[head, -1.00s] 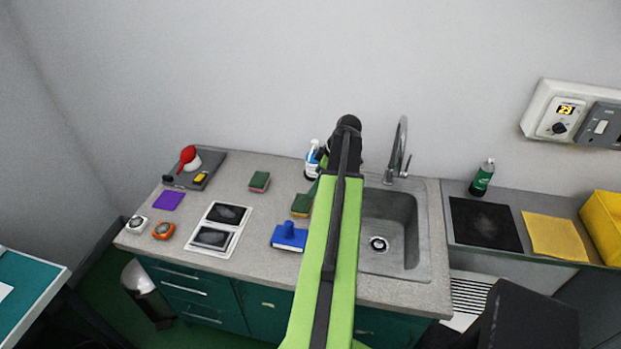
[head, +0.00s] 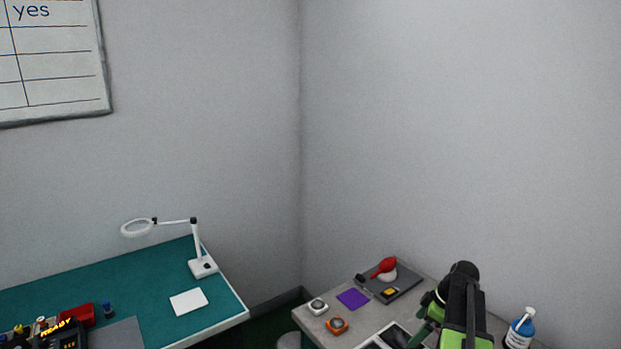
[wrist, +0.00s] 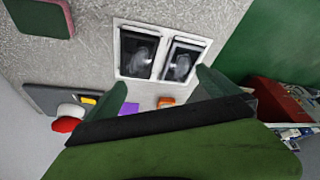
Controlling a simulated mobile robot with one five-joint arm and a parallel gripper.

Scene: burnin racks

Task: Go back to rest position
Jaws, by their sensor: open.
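My gripper (wrist: 165,92) is open, its two green fingers spread apart with nothing between them. In the wrist view it is over the grey worktop (wrist: 190,20), with a white-framed pair of dark panels (wrist: 160,52) just beyond the fingertips. In the head view my arm shows at the lower right, above the worktop (head: 362,325), and it covers part of the panels. The fingertips are mostly hidden there.
On the worktop are a purple cloth (head: 353,299), an orange timer (head: 336,326), a white timer (head: 318,306), a grey tray (head: 408,284) with a red-topped item, and a spray bottle (head: 520,330). A teal table (head: 110,275) with a magnifier lamp (head: 203,266) stands left.

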